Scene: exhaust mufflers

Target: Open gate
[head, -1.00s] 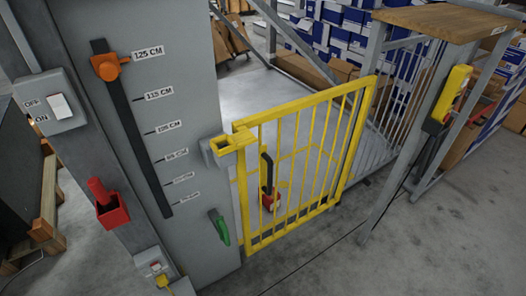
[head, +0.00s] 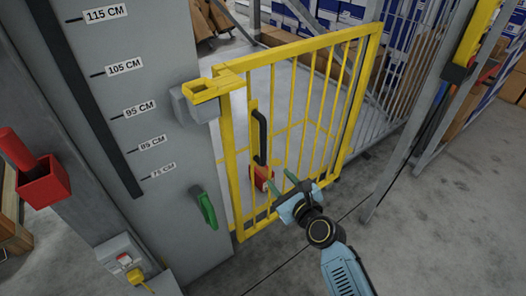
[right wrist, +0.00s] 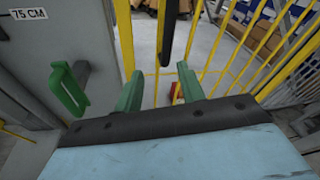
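The yellow barred gate (head: 300,48) stands upright beside the grey column, its left edge at a yellow latch bracket (head: 205,90) on a grey box. It looks closed. A black vertical handle (head: 260,137) is on the gate's left part; its lower end shows top centre in the right wrist view (right wrist: 168,32). My right gripper (head: 281,182) is in front of the gate's lower part, below the handle. Its two green fingers are apart, with nothing between them, in the right wrist view (right wrist: 158,86). My left gripper is out of view.
A green handle (head: 207,207) sticks out of the grey column (head: 165,60), left of my right gripper. A red holder (head: 42,182) and a switch box (head: 122,258) are at the left. A thin grey post stands right of the gate. The floor in front is clear.

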